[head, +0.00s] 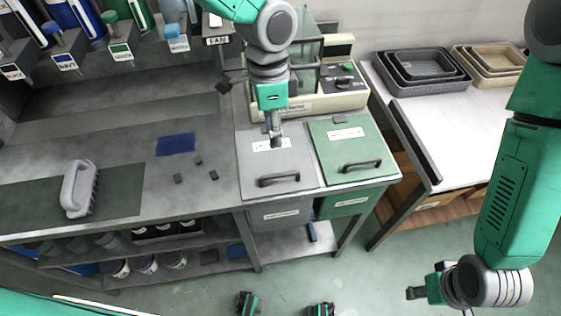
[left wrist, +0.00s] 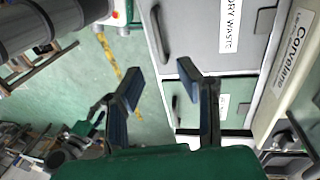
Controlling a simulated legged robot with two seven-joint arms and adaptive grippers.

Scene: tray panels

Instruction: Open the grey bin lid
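The grey bin lid (head: 262,187) is closed, with a dark bar handle (head: 279,179) near its front edge and a white label behind it. My left gripper (head: 276,142) hangs over the back part of this lid in the head view. In the left wrist view its two fingers (left wrist: 158,82) are apart with nothing between them. That view also shows the grey lid (left wrist: 195,40) and its handle (left wrist: 160,35), beyond the fingertips and clear of them. My right gripper (head: 415,293) is at the lower right, away from the bins; its finger opening is not clear.
A closed green bin lid (head: 330,155) with its own handle (head: 362,166) adjoins the grey one on the right. A beige machine (head: 345,98) stands behind. The bench holds a brush (head: 78,190), a blue patch (head: 176,144) and small dark blocks. Trays (head: 420,88) sit on the right table.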

